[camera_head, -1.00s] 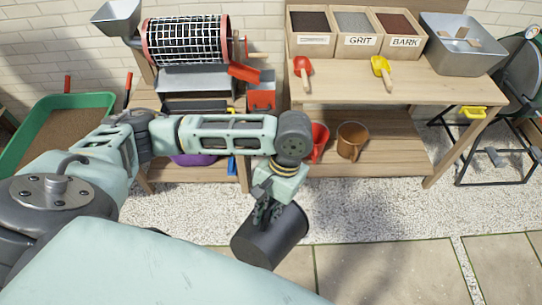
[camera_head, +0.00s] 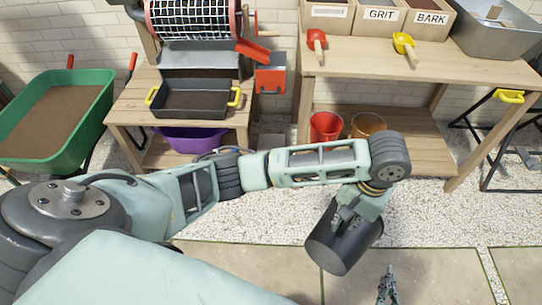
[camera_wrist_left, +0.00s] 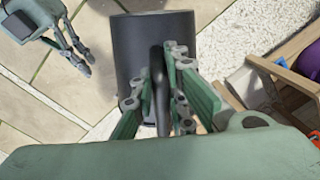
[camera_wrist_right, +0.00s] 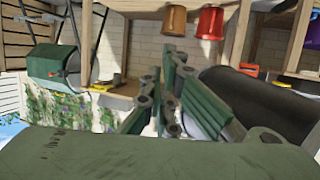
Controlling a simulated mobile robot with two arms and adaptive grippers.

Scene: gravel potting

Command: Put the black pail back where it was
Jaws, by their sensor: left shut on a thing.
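The black pail (camera_head: 345,245) hangs tilted in front of the potting table, above the paving. My left gripper (camera_head: 347,212) is shut on its handle, which shows between the fingers in the left wrist view (camera_wrist_left: 160,85). The pail's body (camera_wrist_left: 125,50) lies beyond the fingers there. A red pail (camera_head: 325,127) and a copper-brown pail (camera_head: 368,125) stand on the lower shelf (camera_head: 415,140) of the right table. My right gripper (camera_head: 388,285) is low at the front, right of the pail and apart from it. It holds nothing I can see; its finger gap is unclear. The black pail (camera_wrist_right: 265,100) shows beside it.
The right table (camera_head: 440,65) carries bins and red and yellow scoops. The left stand (camera_head: 125,108) holds a sieve drum, a black tray (camera_head: 195,100) and a purple tub (camera_head: 190,138). A green wheelbarrow (camera_head: 90,120) stands left. Gravel (camera_head: 430,210) before the tables is clear.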

